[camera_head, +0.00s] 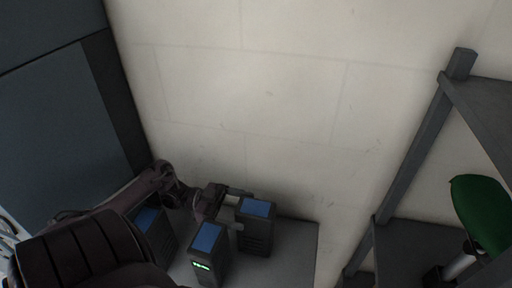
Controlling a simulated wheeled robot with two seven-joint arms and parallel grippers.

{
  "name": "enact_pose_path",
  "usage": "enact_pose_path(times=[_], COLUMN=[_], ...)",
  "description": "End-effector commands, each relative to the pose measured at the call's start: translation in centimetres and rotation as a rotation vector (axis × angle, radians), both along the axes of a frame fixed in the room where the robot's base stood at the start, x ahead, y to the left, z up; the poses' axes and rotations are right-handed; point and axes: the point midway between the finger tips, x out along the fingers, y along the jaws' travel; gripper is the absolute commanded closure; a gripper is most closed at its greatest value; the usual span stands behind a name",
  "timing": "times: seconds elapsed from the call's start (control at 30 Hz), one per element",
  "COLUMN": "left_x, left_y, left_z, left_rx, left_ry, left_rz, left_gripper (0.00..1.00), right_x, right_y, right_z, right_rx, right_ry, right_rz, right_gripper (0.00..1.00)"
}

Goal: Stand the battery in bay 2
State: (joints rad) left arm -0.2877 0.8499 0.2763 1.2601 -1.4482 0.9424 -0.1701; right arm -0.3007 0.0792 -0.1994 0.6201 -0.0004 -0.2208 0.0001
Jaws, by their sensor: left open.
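Several dark boxes with blue tops stand on a grey surface (299,250) against the wall; I cannot tell for sure which is the task's battery. One is the front middle box (207,258) with a lit green display, one is the right box (256,230), and one is the left box (153,232), partly hidden behind my arm. My left gripper (238,204) is open, its fingers pointing right at the upper left side of the right box. I cannot tell whether they touch it. No bay numbers are readable. My right gripper is out of view.
A grey metal rack (423,147) stands at the right, with a green saddle (482,212) on a post before it. A dark ribbed shape (85,255) covers the lower left. A pale wall (270,100) closes the back, and a dark panel (60,130) the left.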

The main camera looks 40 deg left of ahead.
Motion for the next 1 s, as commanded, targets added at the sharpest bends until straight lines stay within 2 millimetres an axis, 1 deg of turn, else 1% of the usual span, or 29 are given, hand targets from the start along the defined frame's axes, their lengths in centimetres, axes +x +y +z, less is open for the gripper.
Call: enact_pose_path(times=[0.03,0.1,0.2,0.3,0.4,0.57,0.6,1.0], left_x=[0.3,0.8,1.6,2.1,2.3,2.3,2.3,2.3], left_y=[-0.7,-1.7,-3.0,-3.9,-4.3,-4.2,-4.2,-4.2], left_z=[0.3,0.4,0.4,0.3,0.1,0.0,0.0,0.0], left_rx=[-0.004,-0.004,-0.004,-0.002,0.000,0.001,0.001,0.001], left_ry=[0.000,-0.001,0.000,-0.001,0.000,0.000,0.000,0.000], left_rz=[-0.002,-0.002,-0.001,-0.001,0.000,0.000,0.000,0.000], left_gripper=[0.15,0.15,0.15,0.15,0.15,0.15,0.17,0.69], right_x=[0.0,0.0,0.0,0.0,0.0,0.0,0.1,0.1], right_y=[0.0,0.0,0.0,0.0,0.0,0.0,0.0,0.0], right_z=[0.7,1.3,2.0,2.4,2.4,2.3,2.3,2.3], right_rx=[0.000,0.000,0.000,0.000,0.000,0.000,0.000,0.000], right_ry=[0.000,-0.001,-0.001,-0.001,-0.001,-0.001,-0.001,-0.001], right_rz=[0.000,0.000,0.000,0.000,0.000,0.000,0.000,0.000], right_gripper=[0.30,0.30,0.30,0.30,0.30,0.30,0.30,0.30])
